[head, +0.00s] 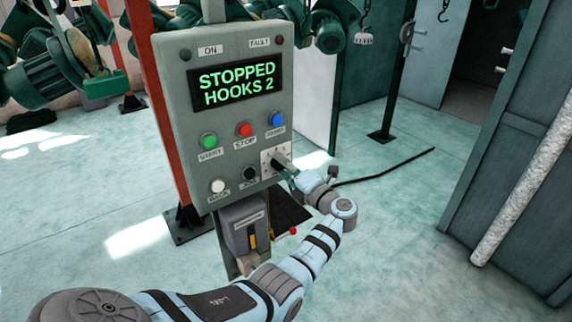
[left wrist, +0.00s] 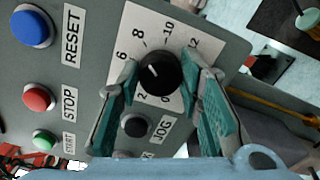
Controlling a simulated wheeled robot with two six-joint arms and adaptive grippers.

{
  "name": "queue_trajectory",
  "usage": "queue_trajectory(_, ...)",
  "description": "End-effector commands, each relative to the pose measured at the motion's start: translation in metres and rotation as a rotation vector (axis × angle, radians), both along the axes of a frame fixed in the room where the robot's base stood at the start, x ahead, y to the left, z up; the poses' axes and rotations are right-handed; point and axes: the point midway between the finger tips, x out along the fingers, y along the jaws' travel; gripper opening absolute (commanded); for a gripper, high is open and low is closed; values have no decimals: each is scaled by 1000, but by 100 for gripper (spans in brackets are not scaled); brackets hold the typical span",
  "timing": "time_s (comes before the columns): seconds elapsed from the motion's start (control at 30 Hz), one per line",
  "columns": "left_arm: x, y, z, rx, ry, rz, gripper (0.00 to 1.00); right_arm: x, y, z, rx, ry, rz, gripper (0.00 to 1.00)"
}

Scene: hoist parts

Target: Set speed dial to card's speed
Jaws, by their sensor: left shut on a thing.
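The speed dial is a black knob (left wrist: 160,73) on a white scale plate (left wrist: 146,22) numbered from 0 to 12. It sits at the lower right of the grey control panel (head: 180,110). A white mark on the knob points up-left in the left wrist view, roughly toward the 6; the exact reading is unclear. My left gripper (head: 281,164) is at the dial, its teal fingers on both sides of the knob and shut on it; it also shows in the left wrist view (left wrist: 163,76). I cannot make out a speed card. My right gripper is not in view.
The display (head: 238,85) reads "STOPPED HOOKS 2". A green start button (head: 208,141), red stop button (head: 244,130), blue reset button (head: 277,119) and black jog button (head: 249,175) are close to the dial. A grey box (head: 244,222) hangs below the panel.

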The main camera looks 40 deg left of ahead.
Motion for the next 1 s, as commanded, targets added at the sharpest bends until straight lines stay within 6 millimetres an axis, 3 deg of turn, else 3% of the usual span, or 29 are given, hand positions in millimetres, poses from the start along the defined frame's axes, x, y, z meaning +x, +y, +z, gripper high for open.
queue_trajectory(0.5, 0, 1, 1, 9, 21, 1, 5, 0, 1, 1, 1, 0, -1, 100)
queue_trajectory(0.53, 0, 1, 1, 9, 21, 1, 35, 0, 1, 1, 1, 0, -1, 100)
queue_trajectory(0.63, 0, 0, 1, 8, 21, 1, 51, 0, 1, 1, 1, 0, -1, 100)
queue_trajectory(1.0, -1, -5, 0, 6, 21, -2, 53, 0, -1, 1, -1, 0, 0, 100)
